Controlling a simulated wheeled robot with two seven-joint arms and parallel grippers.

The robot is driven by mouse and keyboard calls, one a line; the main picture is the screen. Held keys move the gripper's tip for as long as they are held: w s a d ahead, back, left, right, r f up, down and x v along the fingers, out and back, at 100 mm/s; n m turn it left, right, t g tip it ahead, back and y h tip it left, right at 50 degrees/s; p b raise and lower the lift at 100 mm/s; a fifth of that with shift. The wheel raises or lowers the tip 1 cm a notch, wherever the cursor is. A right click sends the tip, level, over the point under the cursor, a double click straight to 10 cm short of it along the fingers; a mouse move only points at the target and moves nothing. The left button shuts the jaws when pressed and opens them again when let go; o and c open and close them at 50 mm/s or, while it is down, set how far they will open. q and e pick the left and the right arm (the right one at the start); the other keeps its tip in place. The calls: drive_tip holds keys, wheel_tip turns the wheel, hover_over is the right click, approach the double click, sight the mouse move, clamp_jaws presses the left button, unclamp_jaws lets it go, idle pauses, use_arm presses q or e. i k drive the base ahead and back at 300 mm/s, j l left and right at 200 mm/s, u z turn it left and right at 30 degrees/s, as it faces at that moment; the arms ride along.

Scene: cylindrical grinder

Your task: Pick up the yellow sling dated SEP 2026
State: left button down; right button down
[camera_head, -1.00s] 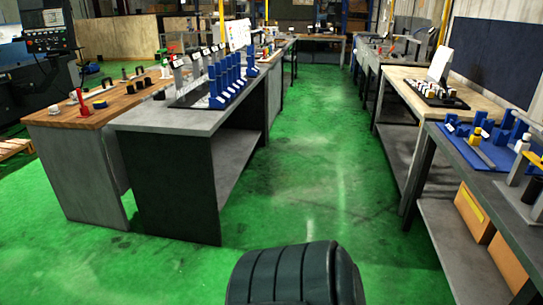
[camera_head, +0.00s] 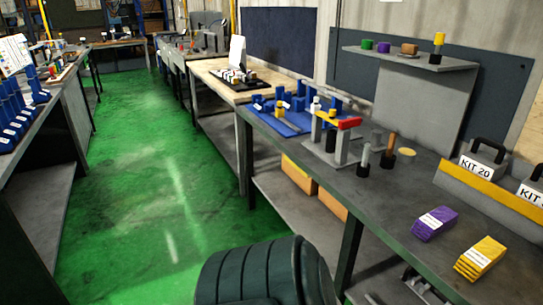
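A folded yellow sling (camera_head: 480,259) with a white label lies on the dark grey workbench at the lower right. The label's date is too small to read. A folded purple sling (camera_head: 435,223) with a white label lies just left of and behind it, apart from it. Neither of my grippers shows in the head view.
The grey bench (camera_head: 395,210) also bears a yellow-edged rack with KIT 20 (camera_head: 480,168), upright posts and a blue tray (camera_head: 287,121). A wall shelf (camera_head: 410,58) holds small coloured items. The green floor aisle (camera_head: 140,190) at left is clear.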

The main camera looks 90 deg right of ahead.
sight(477, 260)
drive_tip(key=z, duration=4.25)
